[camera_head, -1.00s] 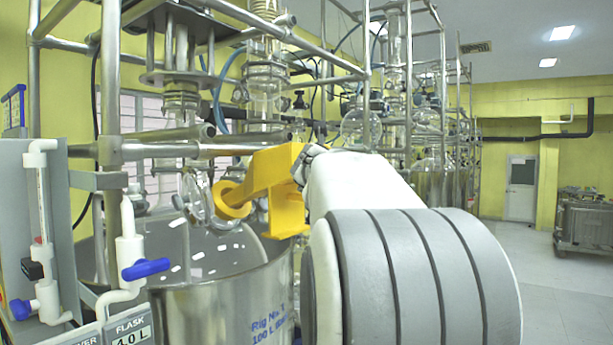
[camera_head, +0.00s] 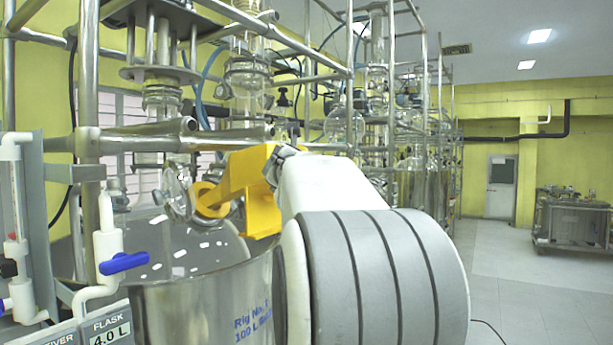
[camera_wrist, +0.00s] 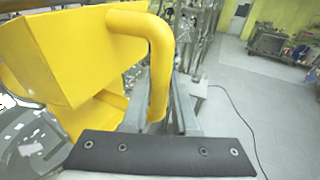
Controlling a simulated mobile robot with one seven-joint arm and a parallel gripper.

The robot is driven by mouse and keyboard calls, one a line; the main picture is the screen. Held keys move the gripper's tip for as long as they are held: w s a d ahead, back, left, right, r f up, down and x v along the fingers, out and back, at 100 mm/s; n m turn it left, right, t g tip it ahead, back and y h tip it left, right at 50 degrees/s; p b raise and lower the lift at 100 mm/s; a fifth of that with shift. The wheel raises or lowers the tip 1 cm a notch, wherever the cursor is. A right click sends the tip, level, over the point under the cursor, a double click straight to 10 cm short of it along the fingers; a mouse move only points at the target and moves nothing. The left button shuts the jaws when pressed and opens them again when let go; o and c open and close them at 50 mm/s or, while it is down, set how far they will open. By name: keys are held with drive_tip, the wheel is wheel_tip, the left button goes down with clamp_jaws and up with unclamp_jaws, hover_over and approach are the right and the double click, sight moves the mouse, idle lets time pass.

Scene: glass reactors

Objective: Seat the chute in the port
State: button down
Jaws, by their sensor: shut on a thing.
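The yellow chute (camera_head: 250,190) is at the middle left of the head view, tilted, with its round end (camera_head: 209,200) facing left. My gripper (camera_head: 277,165) is shut on the chute; the white arm hides most of it in the head view. A glass neck (camera_head: 178,192), which may be the port, is just left of the round end. I cannot tell whether they touch.
The steel vessel (camera_head: 205,310) stands below the chute. Steel frame bars (camera_head: 150,145) run above and behind the glass neck. A valve with a blue handle (camera_head: 123,263) is at the left front. Open floor (camera_head: 540,290) lies to the right, with a cable on it.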

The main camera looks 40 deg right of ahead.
drive_tip(key=shift+w+a+f+b, duration=0.3)
drive_tip(key=shift+w+f+b, duration=0.4)
drive_tip(key=shift+w, duration=0.2)
idle(0.5)
drive_tip(key=c, duration=0.8)
unclamp_jaws()
drive_tip(key=shift+c, duration=0.2)
drive_tip(key=shift+s+a, duration=0.15)
drive_tip(key=f+b+v, duration=0.1)
drive_tip(key=v, duration=0.8)
drive_tip(key=shift+a+r, duration=0.15)
drive_tip(key=shift+a, duration=0.05)
idle(0.4)
drive_tip(key=shift+s, duration=0.1)
drive_tip(key=o, duration=0.6)
drive_tip(key=shift+c, duration=0.2)
